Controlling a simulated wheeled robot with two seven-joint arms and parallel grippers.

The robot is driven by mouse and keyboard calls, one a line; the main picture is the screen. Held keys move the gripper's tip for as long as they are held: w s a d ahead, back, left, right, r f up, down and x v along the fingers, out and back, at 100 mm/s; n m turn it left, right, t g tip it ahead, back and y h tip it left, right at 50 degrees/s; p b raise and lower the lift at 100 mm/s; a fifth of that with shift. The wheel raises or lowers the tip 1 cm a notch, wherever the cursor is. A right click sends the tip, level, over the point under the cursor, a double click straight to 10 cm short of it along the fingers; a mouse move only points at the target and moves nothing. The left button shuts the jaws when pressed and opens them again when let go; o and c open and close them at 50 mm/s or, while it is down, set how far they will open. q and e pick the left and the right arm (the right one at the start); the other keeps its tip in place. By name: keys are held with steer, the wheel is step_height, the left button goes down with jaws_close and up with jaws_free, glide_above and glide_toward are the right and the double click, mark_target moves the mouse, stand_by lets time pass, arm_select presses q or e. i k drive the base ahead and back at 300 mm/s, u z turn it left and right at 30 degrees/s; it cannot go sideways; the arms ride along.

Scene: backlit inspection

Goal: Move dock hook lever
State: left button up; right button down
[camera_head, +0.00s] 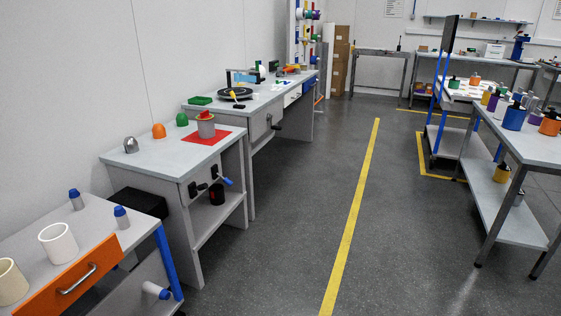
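Neither of my grippers is in the head view. Small levers sit on the front of the grey workbench (172,168) at the left. One lever has a blue handle (227,181) on a dark mount and points out to the right and down. Beside it is a black lever (199,187) on another dark mount. A further dark lever (276,127) shows on the front of the bench behind. I cannot tell which of these is the dock hook lever.
A bench with an orange drawer (75,279) stands front left. The grey floor (290,210) is open, with a yellow line (355,210). A table with several bottles (515,117) stands right.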

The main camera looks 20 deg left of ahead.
mark_target(202, 187)
steer(key=u, duration=0.1)
steer(key=i, duration=1.25)
steer(key=u, duration=1.7)
steer(key=i, duration=1.15)
steer(key=u, duration=0.4)
